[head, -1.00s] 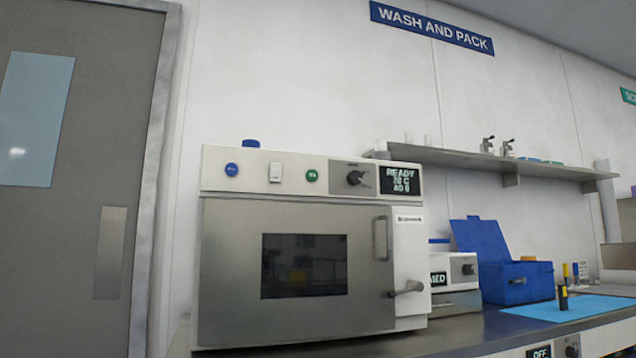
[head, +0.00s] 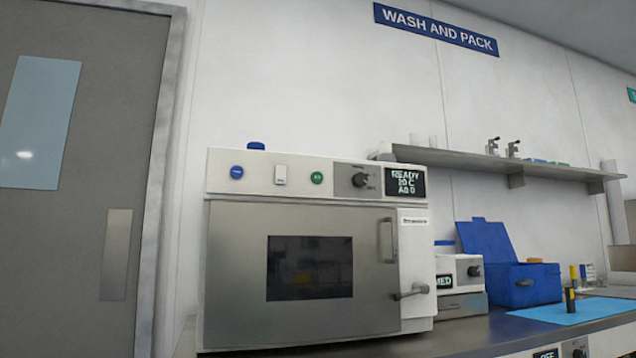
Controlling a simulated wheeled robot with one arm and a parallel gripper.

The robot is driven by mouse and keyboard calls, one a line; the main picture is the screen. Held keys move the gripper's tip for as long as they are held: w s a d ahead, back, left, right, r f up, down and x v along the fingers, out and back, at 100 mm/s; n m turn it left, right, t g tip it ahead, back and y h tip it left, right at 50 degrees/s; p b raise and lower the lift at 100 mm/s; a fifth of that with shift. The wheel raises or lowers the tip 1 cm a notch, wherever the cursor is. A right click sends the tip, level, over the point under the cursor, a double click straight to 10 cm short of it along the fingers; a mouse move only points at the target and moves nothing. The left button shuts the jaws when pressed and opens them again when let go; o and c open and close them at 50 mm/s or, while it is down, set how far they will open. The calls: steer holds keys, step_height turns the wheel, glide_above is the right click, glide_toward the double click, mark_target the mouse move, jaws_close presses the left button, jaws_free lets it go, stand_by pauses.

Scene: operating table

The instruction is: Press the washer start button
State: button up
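A white and steel machine (head: 300,270) stands on the counter in the head view, with its door shut and a dark window in it. Below the counter edge, part of another panel (head: 560,350) shows at the bottom right, cut off by the frame. I cannot tell which button is the washer start. My gripper is not in view.
A smaller white unit (head: 459,272) and an open blue box (head: 520,284) stand to the right of the machine. A blue mat (head: 590,310) with small bottles lies farther right. A wall shelf (head: 470,160) runs above. A grey door (head: 75,250) is at the left.

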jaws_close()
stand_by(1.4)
